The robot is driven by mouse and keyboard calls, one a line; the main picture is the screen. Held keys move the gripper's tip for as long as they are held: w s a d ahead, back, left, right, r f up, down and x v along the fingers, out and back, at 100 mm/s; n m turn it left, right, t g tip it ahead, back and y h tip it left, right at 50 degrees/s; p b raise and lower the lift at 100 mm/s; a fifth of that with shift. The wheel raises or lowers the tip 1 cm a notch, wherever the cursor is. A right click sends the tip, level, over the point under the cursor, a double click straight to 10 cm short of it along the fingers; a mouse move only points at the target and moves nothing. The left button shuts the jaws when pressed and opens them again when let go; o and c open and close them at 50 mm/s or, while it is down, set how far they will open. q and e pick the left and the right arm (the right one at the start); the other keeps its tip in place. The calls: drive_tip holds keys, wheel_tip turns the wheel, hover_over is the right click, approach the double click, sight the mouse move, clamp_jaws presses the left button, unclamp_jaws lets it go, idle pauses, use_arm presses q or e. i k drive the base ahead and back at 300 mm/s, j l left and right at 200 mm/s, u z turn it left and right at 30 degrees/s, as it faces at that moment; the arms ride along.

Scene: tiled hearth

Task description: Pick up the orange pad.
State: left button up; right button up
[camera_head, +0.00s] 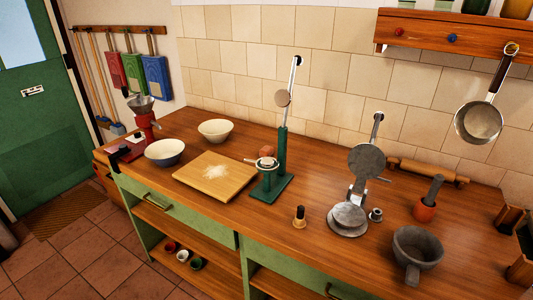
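I cannot make out an orange pad for certain. A small orange-brown piece (267,153) shows at the green press (271,188), just behind its pale round plate; it is too small to tell whether it is a pad. An orange cup (425,211) with a grey pestle-like piece in it stands at the right of the counter. Neither of my grippers is in view.
The wooden counter (320,178) also bears a floured board (238,184), two bowls (216,130), a red grinder (147,128), a grey hinged press (348,216) and a stone mortar (416,246). A pan (479,122) hangs at the right.

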sight(266, 151)
drive_tip(key=z, duration=0.5)
drive_tip(key=j+z, duration=0.9)
drive_tip(key=k+j+z, duration=0.2)
drive_tip(key=j, duration=0.2)
drive_tip(key=j+z, duration=0.2)
drive_tip(key=j, duration=0.2)
drive_tip(key=k+j, duration=0.1)
drive_tip(key=j, duration=0.2)
drive_tip(key=k+j, duration=0.1)
drive_tip(key=j, duration=0.2)
drive_tip(key=k+j, duration=0.1)
drive_tip(key=j, duration=0.2)
drive_tip(key=z, duration=0.05)
